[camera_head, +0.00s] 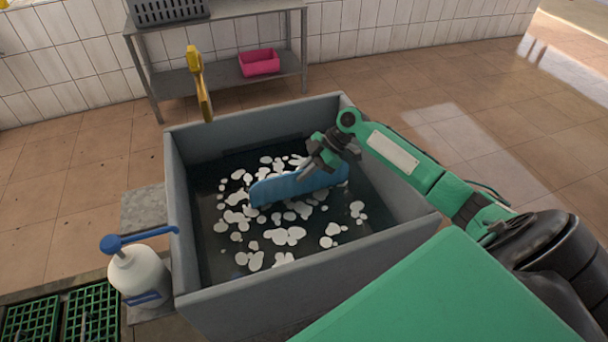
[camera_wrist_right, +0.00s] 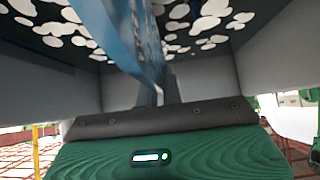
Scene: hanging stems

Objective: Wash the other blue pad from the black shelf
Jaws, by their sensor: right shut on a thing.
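The blue pad (camera_head: 298,184) is a long flat piece held in my right gripper (camera_head: 318,164), over the soapy water inside the grey basin (camera_head: 250,300). In the head view the pad lies among the white foam patches, and I cannot tell how deep it dips. The right gripper is shut on the pad's upper edge. In the right wrist view the pad (camera_wrist_right: 130,38) runs away from the fingers (camera_wrist_right: 160,92), with foam and dark water behind it. No black shelf is clearly seen. My left gripper is not in view.
A white bottle with a blue pump (camera_head: 140,274) stands at the basin's left. Green grates (camera_head: 62,316) lie at bottom left. A yellow tool (camera_head: 200,84) shows behind the basin. A metal rack (camera_head: 218,14) at the back holds a dark crate (camera_head: 166,10) and a pink bin (camera_head: 259,62).

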